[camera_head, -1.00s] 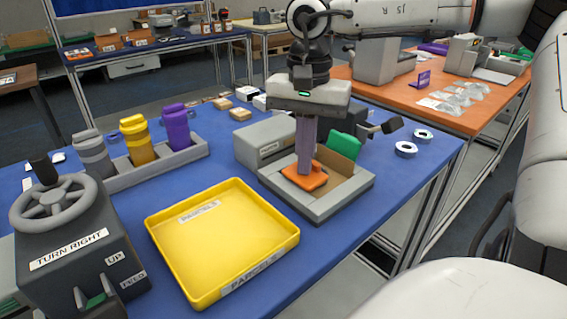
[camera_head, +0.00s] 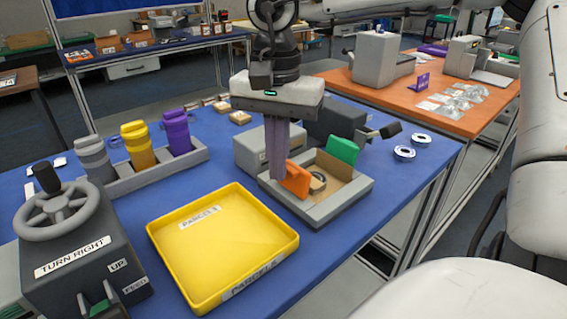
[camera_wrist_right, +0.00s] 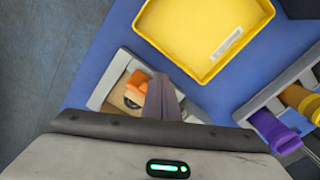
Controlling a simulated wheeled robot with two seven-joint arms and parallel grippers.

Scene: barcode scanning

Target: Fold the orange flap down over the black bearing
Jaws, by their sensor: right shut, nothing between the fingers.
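The orange flap (camera_head: 296,180) stands up at a tilt on the left side of a light grey tray (camera_head: 335,205). The black bearing (camera_head: 318,182) lies uncovered on the tan carton floor, just right of the flap. My right gripper (camera_head: 277,178) is shut and empty, pointing down at the flap's left side; I cannot tell whether it touches the flap. In the right wrist view, my right fingers (camera_wrist_right: 160,80) are beside the orange flap (camera_wrist_right: 139,80), and part of the bearing (camera_wrist_right: 131,101) shows. My left gripper is out of view.
A green flap (camera_head: 342,150) stands up at the carton's far side. A yellow parcels tray (camera_head: 222,245) lies to the left. A grey block (camera_head: 258,148) stands behind the grey tray. Coloured bottles (camera_head: 138,143) and a handwheel box (camera_head: 78,255) stand farther left.

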